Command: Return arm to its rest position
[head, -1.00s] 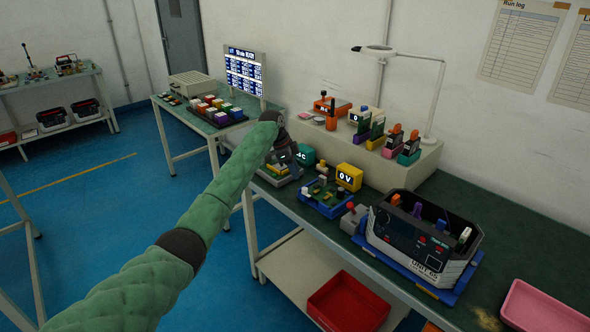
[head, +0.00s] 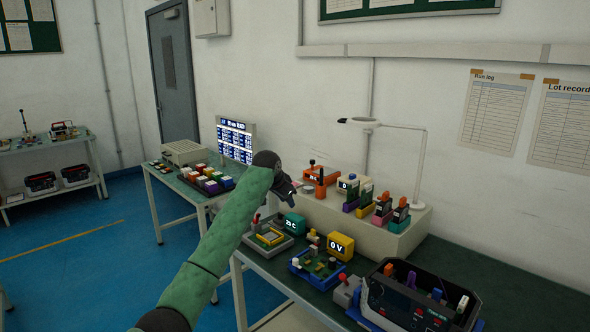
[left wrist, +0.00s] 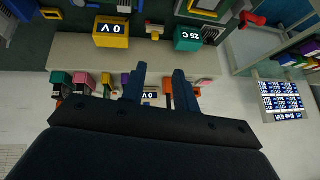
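My left arm, in a green quilted sleeve (head: 225,230), reaches in from the bottom of the head view. Its dark gripper (head: 291,188) is raised above the bench, in front of the pale raised shelf (head: 385,233). In the left wrist view the two blue-grey fingers (left wrist: 160,88) stand apart with nothing between them. The bench and shelf show beyond them, rotated in that view. My right arm and gripper are in neither view.
Below the gripper are a teal block (head: 292,224), a yellow "0 V" block (head: 340,246) and a blue board fixture (head: 318,265). A lamp (head: 362,123) stands on the shelf. A dark tester unit (head: 415,300) is at lower right. A monitor (head: 236,139) stands behind left.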

